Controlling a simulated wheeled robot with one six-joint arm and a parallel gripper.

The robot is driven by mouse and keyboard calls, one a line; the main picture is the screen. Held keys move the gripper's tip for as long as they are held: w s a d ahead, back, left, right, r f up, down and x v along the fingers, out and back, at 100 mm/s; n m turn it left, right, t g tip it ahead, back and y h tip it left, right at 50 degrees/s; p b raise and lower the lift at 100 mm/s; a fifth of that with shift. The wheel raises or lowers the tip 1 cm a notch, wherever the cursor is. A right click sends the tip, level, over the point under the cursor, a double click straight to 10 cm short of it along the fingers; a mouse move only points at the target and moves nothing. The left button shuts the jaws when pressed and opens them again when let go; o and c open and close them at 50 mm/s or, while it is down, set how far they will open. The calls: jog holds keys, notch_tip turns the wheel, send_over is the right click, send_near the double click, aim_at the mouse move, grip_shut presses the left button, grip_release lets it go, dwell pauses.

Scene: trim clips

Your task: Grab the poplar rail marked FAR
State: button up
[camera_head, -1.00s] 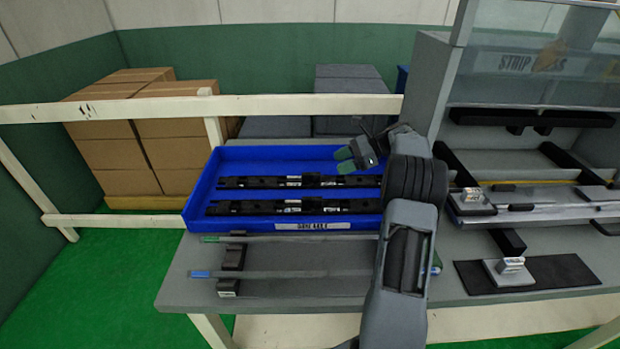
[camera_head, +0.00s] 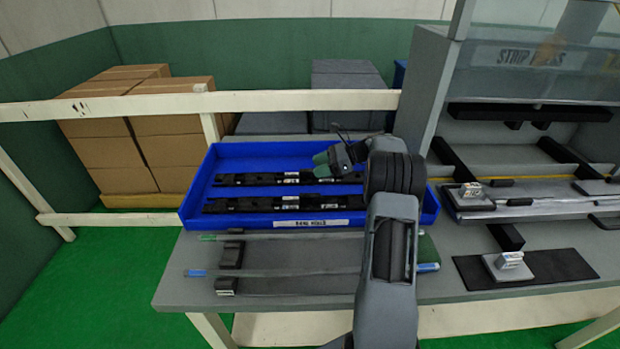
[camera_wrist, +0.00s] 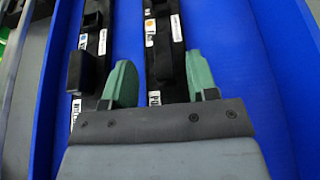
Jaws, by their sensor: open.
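Two black rails lie side by side in the blue tray (camera_head: 395,213). The back rail (camera_head: 250,180) shows in the wrist view as the right-hand one (camera_wrist: 163,50), with white labels; its lower label seems to begin with "PO". The front rail (camera_head: 250,205) is the left-hand one in the wrist view (camera_wrist: 92,45). I cannot read FAR on either. My gripper (camera_head: 319,164) is open and empty over the tray. In the wrist view its green fingers (camera_wrist: 160,82) stand either side of the back rail, apart from it; the left finger lies between the two rails. Their height above it is unclear.
Thin strips with green (camera_head: 207,237) and blue (camera_head: 196,273) ends lie on black supports before the tray. A grey shelf unit (camera_head: 428,95) stands right of it. A white fence rail (camera_head: 300,100) runs behind. The tray's walls rise around the rails.

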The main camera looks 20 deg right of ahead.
aim_at(303, 170)
jog(key=x, duration=0.5)
jog(key=shift+w, duration=0.1)
jog(key=shift+c, duration=0.4)
jog(key=shift+r, duration=0.1)
grip_shut()
